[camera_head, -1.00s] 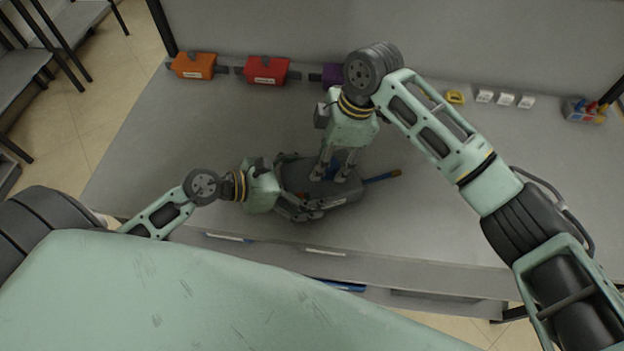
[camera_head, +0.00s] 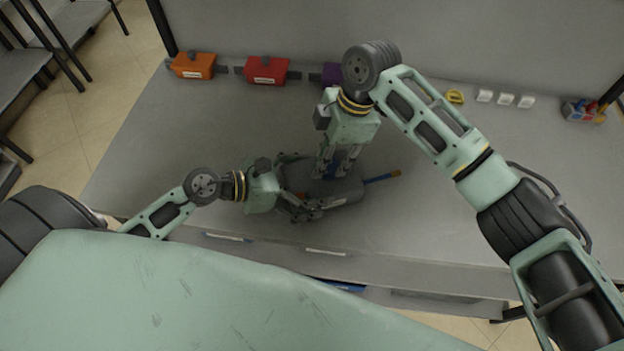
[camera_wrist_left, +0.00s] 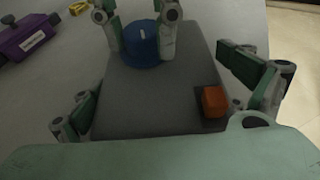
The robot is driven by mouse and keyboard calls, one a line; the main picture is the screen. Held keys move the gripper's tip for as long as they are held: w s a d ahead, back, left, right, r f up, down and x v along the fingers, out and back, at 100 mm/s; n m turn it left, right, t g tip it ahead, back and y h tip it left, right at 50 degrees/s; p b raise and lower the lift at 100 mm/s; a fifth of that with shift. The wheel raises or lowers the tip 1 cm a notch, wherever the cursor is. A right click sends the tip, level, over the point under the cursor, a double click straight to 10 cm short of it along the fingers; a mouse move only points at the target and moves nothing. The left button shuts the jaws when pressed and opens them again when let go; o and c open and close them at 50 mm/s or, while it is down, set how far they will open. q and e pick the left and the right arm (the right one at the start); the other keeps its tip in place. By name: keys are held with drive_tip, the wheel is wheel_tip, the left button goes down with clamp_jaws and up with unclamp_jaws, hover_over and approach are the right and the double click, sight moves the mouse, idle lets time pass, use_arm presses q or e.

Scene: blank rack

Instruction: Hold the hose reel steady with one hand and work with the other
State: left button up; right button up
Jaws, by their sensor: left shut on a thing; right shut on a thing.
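The hose reel is a dark grey box (camera_head: 348,190) on the workbench, with a blue round knob (camera_wrist_left: 143,45) on top, an orange block (camera_wrist_left: 214,101) near one corner, and a blue stub with an orange tip (camera_head: 382,177) sticking out to the right. My left gripper (camera_head: 302,186) is shut on the grey body, with its fingers along opposite sides. My right gripper (camera_head: 335,171) comes from above and is shut on the blue knob. Its fingers hide most of the knob in the head view, and both show around it in the left wrist view.
Orange (camera_head: 193,66), red (camera_head: 266,70) and purple (camera_head: 335,74) boxes stand along the back of the grey bench (camera_head: 160,140). A yellow item (camera_head: 455,97), small white blocks (camera_head: 505,99) and a filled holder (camera_head: 584,110) are at the back right.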

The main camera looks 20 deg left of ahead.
drive_tip(key=m, duration=0.3)
drive_tip(key=shift+s+m+t, duration=0.1)
drive_tip(key=shift+m+t, duration=0.2)
drive_tip(key=shift+t, duration=0.1)
use_arm(q)
drive_tip(key=shift+a, duration=0.1)
use_arm(e)
drive_tip(key=m+t, duration=0.1)
drive_tip(key=m, duration=0.2)
drive_tip(key=shift+m+y, duration=0.3)
drive_tip(key=shift+m, duration=0.1)
drive_tip(key=m, duration=0.3)
drive_tip(key=shift+s+m+t, duration=0.1)
drive_tip(key=shift+m+t, duration=0.3)
drive_tip(key=m+t, duration=0.1)
drive_tip(key=m, duration=0.3)
drive_tip(key=o, duration=0.9)
